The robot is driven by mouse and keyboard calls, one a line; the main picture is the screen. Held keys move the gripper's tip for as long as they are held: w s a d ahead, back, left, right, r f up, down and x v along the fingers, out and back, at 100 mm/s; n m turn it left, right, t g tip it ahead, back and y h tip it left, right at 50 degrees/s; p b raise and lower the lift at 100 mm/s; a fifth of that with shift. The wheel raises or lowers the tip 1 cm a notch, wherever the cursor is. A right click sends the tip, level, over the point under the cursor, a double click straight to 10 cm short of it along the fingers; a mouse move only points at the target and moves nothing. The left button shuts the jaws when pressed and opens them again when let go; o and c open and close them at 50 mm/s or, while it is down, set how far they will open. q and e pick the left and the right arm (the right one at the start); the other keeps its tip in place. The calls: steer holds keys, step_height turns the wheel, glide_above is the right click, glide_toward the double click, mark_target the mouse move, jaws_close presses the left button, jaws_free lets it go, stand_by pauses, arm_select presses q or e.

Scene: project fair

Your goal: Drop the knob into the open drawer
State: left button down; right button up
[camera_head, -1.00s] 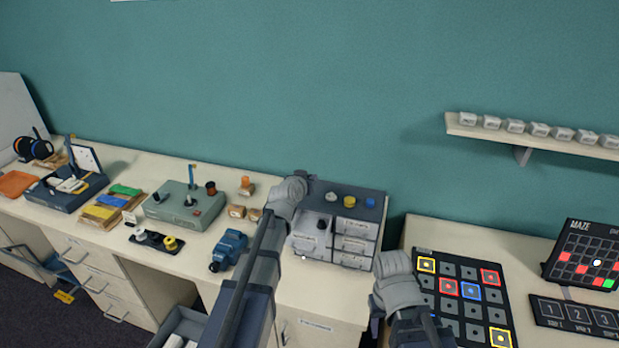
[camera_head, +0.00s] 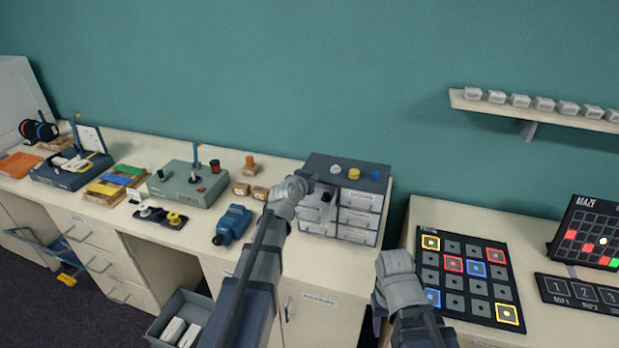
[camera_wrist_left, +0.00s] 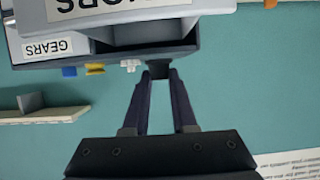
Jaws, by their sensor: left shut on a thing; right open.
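My left gripper (camera_head: 313,182) is at the left side of the small drawer cabinet (camera_head: 345,163). In the left wrist view, its fingers (camera_wrist_left: 158,78) are shut on a dark knob (camera_wrist_left: 158,69), held close to the cabinet. The open drawer (camera_wrist_left: 120,10) juts out above it in that inverted view. In the head view a dark round thing (camera_head: 326,198) shows by the cabinet's upper left drawer; I cannot tell whether it is the held knob.
White (camera_head: 335,169), yellow (camera_head: 353,173) and blue (camera_head: 375,175) knobs stand on the cabinet top. A blue tool (camera_head: 232,224) lies left of my left arm. The board with coloured squares (camera_head: 466,275) lies on the right table. A grey bin (camera_head: 165,320) sits below the desk.

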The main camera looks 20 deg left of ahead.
arm_select(q)
step_height(320, 180, down, 2)
steer(key=shift+b, duration=0.6)
arm_select(e)
step_height(320, 180, down, 2)
arm_select(q)
steer(key=c, duration=0.6)
jaws_free()
steer(key=shift+c, duration=0.2)
steer(key=shift+r, duration=0.1)
steer(key=p+v, duration=0.3)
steer(key=v, duration=0.4)
steer(key=shift+s, duration=0.35)
arm_select(e)
step_height(320, 180, up, 3)
arm_select(q)
steer(key=shift+r, duration=0.1)
